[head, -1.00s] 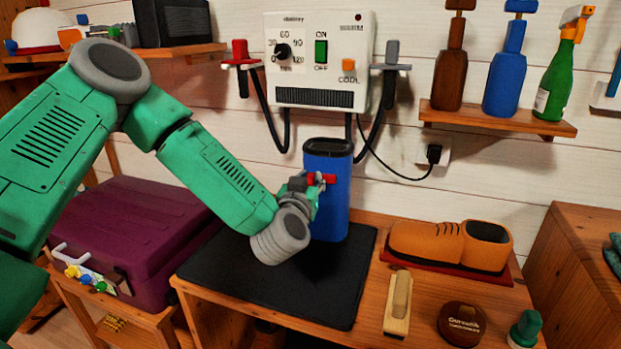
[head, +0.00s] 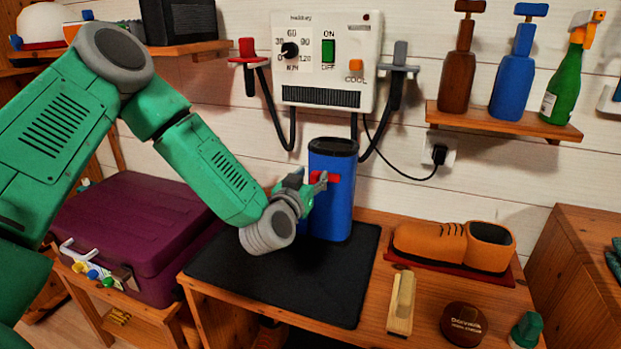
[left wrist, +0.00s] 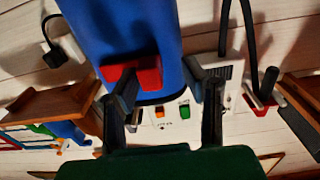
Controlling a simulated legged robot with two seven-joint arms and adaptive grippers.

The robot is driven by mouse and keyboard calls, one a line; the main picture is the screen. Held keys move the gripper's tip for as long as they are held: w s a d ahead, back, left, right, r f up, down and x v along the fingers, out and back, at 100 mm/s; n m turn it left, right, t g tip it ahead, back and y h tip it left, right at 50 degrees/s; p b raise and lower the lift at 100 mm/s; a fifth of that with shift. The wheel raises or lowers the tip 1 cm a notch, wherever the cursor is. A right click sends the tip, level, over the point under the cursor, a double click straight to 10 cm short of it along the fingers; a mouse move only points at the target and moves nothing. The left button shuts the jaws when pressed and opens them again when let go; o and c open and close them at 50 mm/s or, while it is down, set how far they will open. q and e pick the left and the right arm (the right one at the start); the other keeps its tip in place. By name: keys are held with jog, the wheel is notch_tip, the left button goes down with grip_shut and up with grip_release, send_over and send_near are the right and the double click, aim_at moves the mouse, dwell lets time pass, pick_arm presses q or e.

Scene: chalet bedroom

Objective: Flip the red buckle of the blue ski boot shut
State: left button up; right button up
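The blue ski boot (head: 333,212) stands upright on the black mat (head: 290,297) on the wooden bench. Its red buckle (head: 332,179) is on the boot's side toward my left gripper (head: 312,188). In the left wrist view the red buckle (left wrist: 133,74) sticks out from the blue boot (left wrist: 120,28). There my left gripper (left wrist: 160,92) has its two fingers spread apart, with the buckle in front of the gap, nearer the left finger. Whether a finger touches the buckle I cannot tell. My right gripper is not in view.
The boot dryer (head: 325,62) with its hanging hoses is on the wall behind the boot. A brown shoe (head: 430,242), a brush (head: 401,302) and a round tin (head: 464,324) lie to the right. A purple suitcase (head: 140,225) stands left. The mat's front is clear.

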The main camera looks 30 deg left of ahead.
pick_arm(q)
jog(key=shift+s+d, duration=0.1)
jog(key=shift+s, duration=0.05)
jog(key=v, duration=1.1)
jog(key=shift+s, duration=0.35)
jog(key=shift+f, duration=0.15)
